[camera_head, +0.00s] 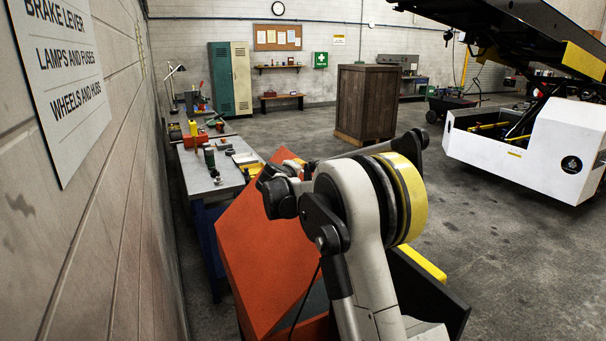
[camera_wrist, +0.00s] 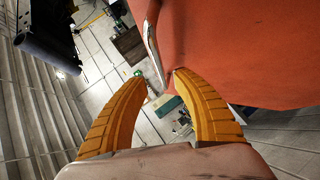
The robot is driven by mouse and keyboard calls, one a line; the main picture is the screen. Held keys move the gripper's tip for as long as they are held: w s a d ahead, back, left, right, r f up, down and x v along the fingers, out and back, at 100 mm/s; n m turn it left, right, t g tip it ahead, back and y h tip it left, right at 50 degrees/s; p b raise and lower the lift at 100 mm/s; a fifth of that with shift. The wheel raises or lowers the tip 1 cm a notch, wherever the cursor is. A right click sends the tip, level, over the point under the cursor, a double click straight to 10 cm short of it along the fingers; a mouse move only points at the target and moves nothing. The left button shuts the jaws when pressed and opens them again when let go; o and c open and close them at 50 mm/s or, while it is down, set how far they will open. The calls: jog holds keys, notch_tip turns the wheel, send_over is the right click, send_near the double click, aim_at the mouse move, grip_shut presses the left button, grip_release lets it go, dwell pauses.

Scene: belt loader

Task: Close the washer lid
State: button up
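The washer lid (camera_head: 262,245) is a large orange panel, raised and tilted, at the lower middle of the head view. My arm stands in front of its right side. A small part of the washer body (camera_head: 318,327) shows below it, with a grey inner surface; the rest is hidden. In the wrist view, the orange lid (camera_wrist: 245,50) fills the upper right, with a pale metal edge along its left side. My gripper (camera_wrist: 161,72) is open, its two yellow fingers apart with nothing between them. The right fingertip is close to the lid; I cannot tell whether it touches.
A workbench (camera_head: 213,172) with tools and bottles stands along the left wall, beyond the lid. A brown wooden crate (camera_head: 366,102) stands behind. The white belt loader (camera_head: 535,150) is at the right. Open floor (camera_head: 490,235) lies right of my arm.

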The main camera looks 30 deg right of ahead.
jog(key=v, duration=0.6)
jog(key=shift+r, duration=0.1)
